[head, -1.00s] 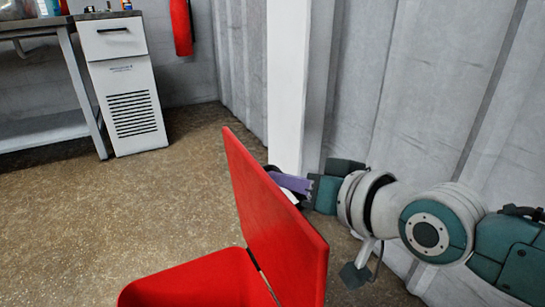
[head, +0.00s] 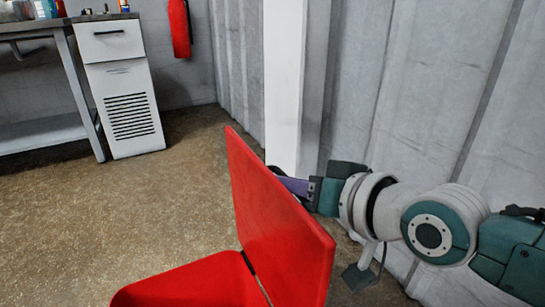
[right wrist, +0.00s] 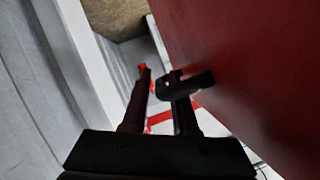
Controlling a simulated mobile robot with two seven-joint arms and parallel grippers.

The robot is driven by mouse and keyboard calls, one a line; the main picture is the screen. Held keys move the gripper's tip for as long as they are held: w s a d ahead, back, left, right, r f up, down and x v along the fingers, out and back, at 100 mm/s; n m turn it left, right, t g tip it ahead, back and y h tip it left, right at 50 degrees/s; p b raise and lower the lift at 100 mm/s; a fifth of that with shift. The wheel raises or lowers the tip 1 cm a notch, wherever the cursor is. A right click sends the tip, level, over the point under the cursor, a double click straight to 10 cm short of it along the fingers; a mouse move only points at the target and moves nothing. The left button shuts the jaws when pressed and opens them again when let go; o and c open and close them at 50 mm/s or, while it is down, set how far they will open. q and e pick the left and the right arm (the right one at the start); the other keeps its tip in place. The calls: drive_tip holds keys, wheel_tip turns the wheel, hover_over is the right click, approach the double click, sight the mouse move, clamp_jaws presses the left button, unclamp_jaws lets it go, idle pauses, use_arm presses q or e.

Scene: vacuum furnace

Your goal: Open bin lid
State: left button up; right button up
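The red bin (head: 195,285) is at the bottom of the head view, cut off by the frame edge. Its red lid (head: 275,215) stands raised and nearly upright at the bin's right side. My right gripper (head: 290,184) is just behind the lid, with its tips hidden by it. In the right wrist view, the gripper's two dark fingers (right wrist: 159,80) are apart with a gap between them. The lid (right wrist: 235,60) fills the right side there. A small dark hooked part (right wrist: 195,85) lies by the right finger, against the lid. My left gripper is not in view.
A grey corrugated wall (head: 430,90) and a white post (head: 284,80) stand close behind my right arm. A white cabinet (head: 125,105) and a workbench (head: 40,130) are at the back left. The floor (head: 130,220) between them and the bin is clear.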

drive_tip(key=p+v, duration=0.5)
drive_tip(key=v, duration=0.5)
drive_tip(key=shift+p, duration=0.35)
